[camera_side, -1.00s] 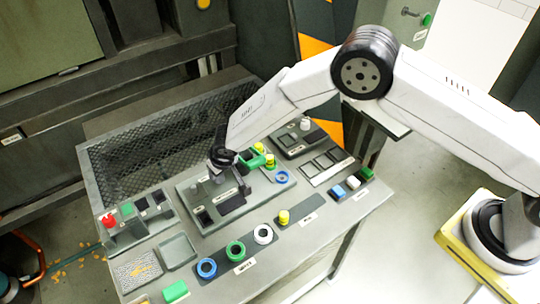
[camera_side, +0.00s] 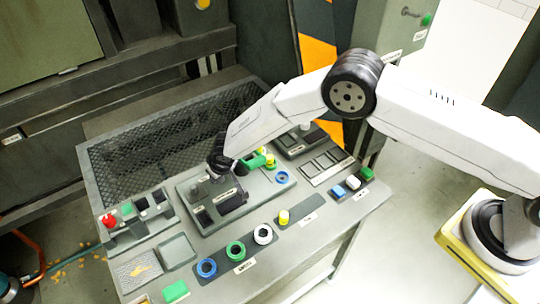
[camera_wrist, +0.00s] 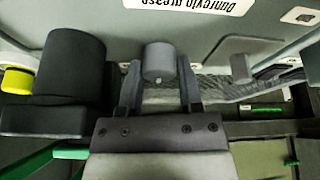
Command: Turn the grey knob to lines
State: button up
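The grey knob (camera_wrist: 158,62) is a short cylinder near the middle of the wrist view, with a small light mark on its near end. The two dark fingers of my gripper (camera_wrist: 160,85) lie on either side of it, with narrow gaps visible. My gripper is open, and I cannot tell whether a finger touches the knob. In the side view my gripper (camera_side: 217,165) is low over the raised grey plate (camera_side: 262,205) on the panel. The knob is hard to make out there, close to the gripper. No line marks are clear in either view.
A dark block with a round top (camera_wrist: 75,65) stands left of the fingers. A yellow knob (camera_wrist: 18,80) is beyond it. A grey tab (camera_wrist: 240,60) is on the right.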

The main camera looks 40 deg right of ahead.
jog(key=shift+m, duration=0.6)
grip_shut()
jog(key=m+h, duration=0.2)
jog(key=m, duration=0.3)
jog(key=shift+a, duration=0.15)
jog(key=m+g+h, duration=0.1)
jog(key=m, duration=0.2)
jog(key=m+g+h, duration=0.1)
jog(key=m, duration=0.1)
jog(key=shift+w+a+m, duration=0.1)
jog(key=shift+w+m, duration=0.05)
jog(key=shift+m, duration=0.25)
jog(key=o, duration=0.8)
grip_release()
jog(key=shift+r, duration=0.15)
jog(key=shift+v, duration=3.8)
